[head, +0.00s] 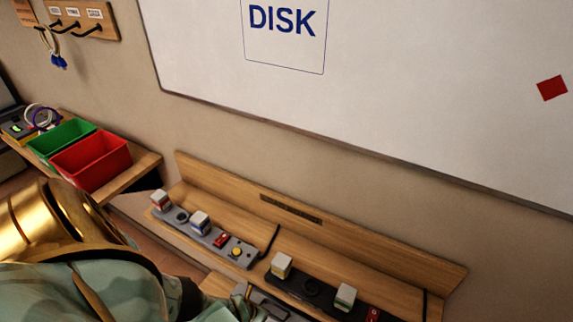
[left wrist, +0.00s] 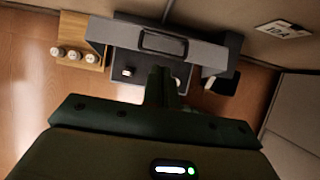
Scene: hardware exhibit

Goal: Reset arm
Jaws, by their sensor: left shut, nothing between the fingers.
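My left gripper (left wrist: 163,85) shows in the left wrist view as narrow dark green fingers, shut with nothing between them. They reach over a grey device (left wrist: 205,55) with a dark handle-like bar on its upper face. A small white block (left wrist: 127,72) sits on the dark part of the device, left of the fingers. In the head view my left arm (head: 80,285), gold and camouflage-patterned, fills the lower left; its fingertips are not clear there. A grey case-like thing (head: 268,305) with a handle shows partly at the bottom edge. My right gripper is in neither view.
A wooden shelf (head: 370,262) along the wall bears a grey switch panel (head: 222,240) and a black one (head: 315,291). Green (head: 62,140) and red (head: 92,160) bins stand on a ledge at left. A wooden block (left wrist: 80,57) holds several white-topped pieces.

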